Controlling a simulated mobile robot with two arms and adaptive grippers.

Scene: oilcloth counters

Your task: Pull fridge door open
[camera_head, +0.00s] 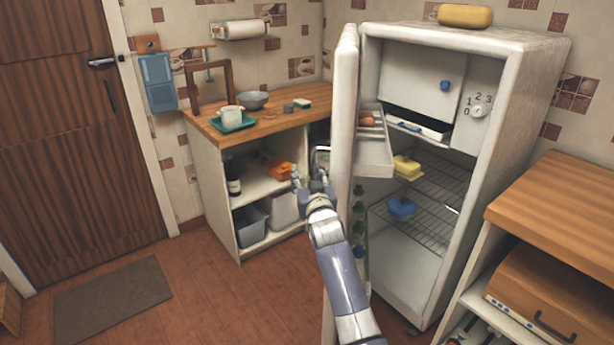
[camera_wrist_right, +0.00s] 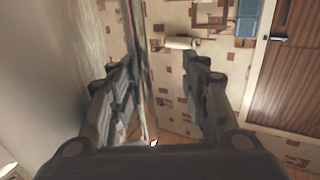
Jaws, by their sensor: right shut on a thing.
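The white fridge (camera_head: 510,80) stands at the right in the head view. Its door (camera_head: 345,100) is swung wide open, seen nearly edge-on, and the lit inside shows. The metal door handle (camera_head: 321,150) sticks out on the door's left, outer side, partly hidden by my gripper. My right gripper (camera_head: 313,178) is at this handle, shut on it. In the right wrist view my right gripper (camera_wrist_right: 160,75) has its two fingers on either side of a thin upright bar, apparently the handle (camera_wrist_right: 138,70). The exact contact is hard to see. My left gripper is not in view.
A wooden-topped counter (camera_head: 215,131) with open shelves stands left of the door, close to my gripper. Another wooden counter (camera_head: 560,205) is at the right front. A yellow loaf-shaped thing (camera_head: 465,15) lies on the fridge.

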